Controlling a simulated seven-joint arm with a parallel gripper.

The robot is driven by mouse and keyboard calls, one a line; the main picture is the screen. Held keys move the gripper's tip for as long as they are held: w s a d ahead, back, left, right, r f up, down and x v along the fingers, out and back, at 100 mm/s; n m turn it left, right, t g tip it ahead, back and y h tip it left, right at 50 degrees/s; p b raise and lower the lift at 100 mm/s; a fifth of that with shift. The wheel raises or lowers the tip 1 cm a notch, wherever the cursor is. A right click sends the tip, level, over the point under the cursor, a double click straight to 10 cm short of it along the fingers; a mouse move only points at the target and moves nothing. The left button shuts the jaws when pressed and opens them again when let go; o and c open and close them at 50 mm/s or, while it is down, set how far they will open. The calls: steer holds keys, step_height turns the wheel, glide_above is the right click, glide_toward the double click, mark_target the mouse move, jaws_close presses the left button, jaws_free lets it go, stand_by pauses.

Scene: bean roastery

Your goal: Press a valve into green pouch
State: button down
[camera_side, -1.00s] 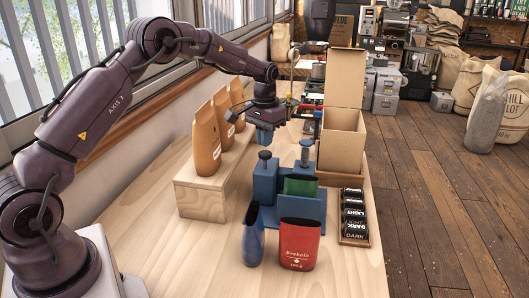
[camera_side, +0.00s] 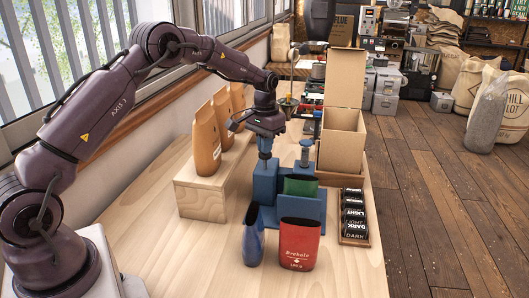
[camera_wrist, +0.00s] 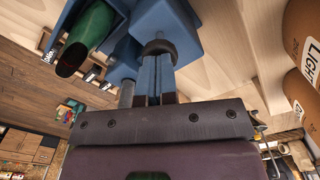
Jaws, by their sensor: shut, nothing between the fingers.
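The green pouch (camera_side: 300,186) stands open-topped in the blue press fixture (camera_side: 312,208); it also shows in the wrist view (camera_wrist: 92,35). The fixture has two posts with plungers: a left plunger, whose dark knob shows in the wrist view (camera_wrist: 158,48), and a right plunger (camera_side: 305,150). My gripper (camera_side: 265,153) points down directly over the left plunger. Its blue fingers are shut and empty, with their tips at the knob; I cannot tell whether they touch it. No loose valve can be made out.
A red pouch (camera_side: 299,245) and a blue pouch (camera_side: 253,238) stand in front of the fixture. A tray of dark labelled packs (camera_side: 354,215) is to the right, an open carton (camera_side: 342,140) behind. Orange bags (camera_side: 207,140) stand on a wooden block (camera_side: 200,195) at left.

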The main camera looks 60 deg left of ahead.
steer(key=shift+f, duration=1.3)
steer(key=shift+r, duration=3.05)
steer(key=shift+s+f, duration=0.1)
steer(key=shift+f, duration=0.2)
steer(key=s+d+r+m+t, duration=0.1)
steer(key=s+d+r, duration=0.4)
steer(key=s, duration=0.5)
steer(key=s+d+r+m+t, duration=0.1)
steer(key=s+d+r, duration=0.4)
steer(key=s, duration=0.5)
steer(key=s+d+r+m+t, duration=0.1)
steer(key=s+d+r+t, duration=0.2)
steer(key=s, duration=0.7)
steer(key=shift+d+r+t, duration=0.3)
steer(key=shift+d+r, duration=1)
steer(key=shift+d, duration=0.5)
